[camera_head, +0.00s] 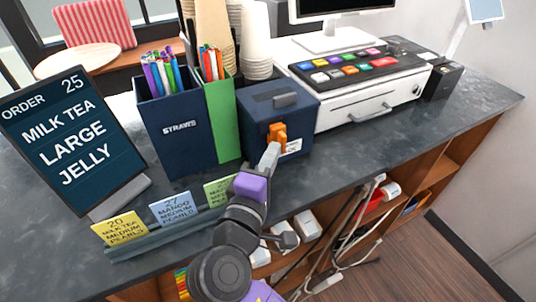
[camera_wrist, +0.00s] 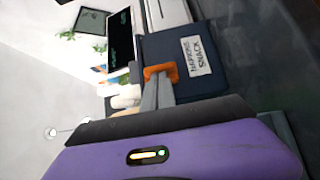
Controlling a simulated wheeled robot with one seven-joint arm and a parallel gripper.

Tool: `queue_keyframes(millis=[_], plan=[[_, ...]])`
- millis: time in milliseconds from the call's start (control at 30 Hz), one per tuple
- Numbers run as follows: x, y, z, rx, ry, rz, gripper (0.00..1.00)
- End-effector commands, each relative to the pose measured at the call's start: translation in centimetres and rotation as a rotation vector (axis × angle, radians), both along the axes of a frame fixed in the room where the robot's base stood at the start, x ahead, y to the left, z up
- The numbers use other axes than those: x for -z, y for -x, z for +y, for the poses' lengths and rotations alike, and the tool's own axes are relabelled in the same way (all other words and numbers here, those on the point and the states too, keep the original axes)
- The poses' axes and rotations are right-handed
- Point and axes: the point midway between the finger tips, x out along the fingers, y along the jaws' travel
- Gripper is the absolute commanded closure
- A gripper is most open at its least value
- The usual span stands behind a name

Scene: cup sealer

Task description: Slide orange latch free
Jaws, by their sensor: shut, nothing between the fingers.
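The orange latch (camera_head: 277,133) is on the front of a dark blue box (camera_head: 298,108) that stands on the counter. In the wrist view the latch (camera_wrist: 161,71) lies right at the fingertips, on the blue box (camera_wrist: 195,50) beside a white label. My gripper (camera_head: 270,155) is shut, with its grey fingers together and their tips at the latch. The gripper also shows in the wrist view (camera_wrist: 158,85). The fingertips overlap the latch in both views; I cannot tell whether they touch it. The fingers hide part of the latch.
A green holder (camera_head: 221,115) and a navy straw box (camera_head: 177,125) stand left of the blue box. A white cash drawer (camera_head: 365,105) stands right. Order cards (camera_head: 173,209) line the counter's front edge. The counter at right (camera_head: 440,125) is clear.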

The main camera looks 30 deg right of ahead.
Motion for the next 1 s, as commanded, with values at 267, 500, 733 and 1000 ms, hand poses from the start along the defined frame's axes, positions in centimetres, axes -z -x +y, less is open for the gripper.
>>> queue_keyframes(millis=[267, 500, 733, 1000], plan=[[-0.2, 0.1, -2.2, 0.005, 0.0, 0.003, 1.0], [-0.1, 0.0, -5.1, 0.002, 0.001, 0.001, 1.0], [0.0, 0.0, -5.3, 0.004, 0.001, -0.001, 1.0], [0.0, -0.3, -5.4, 0.007, 0.001, 0.001, 1.0]])
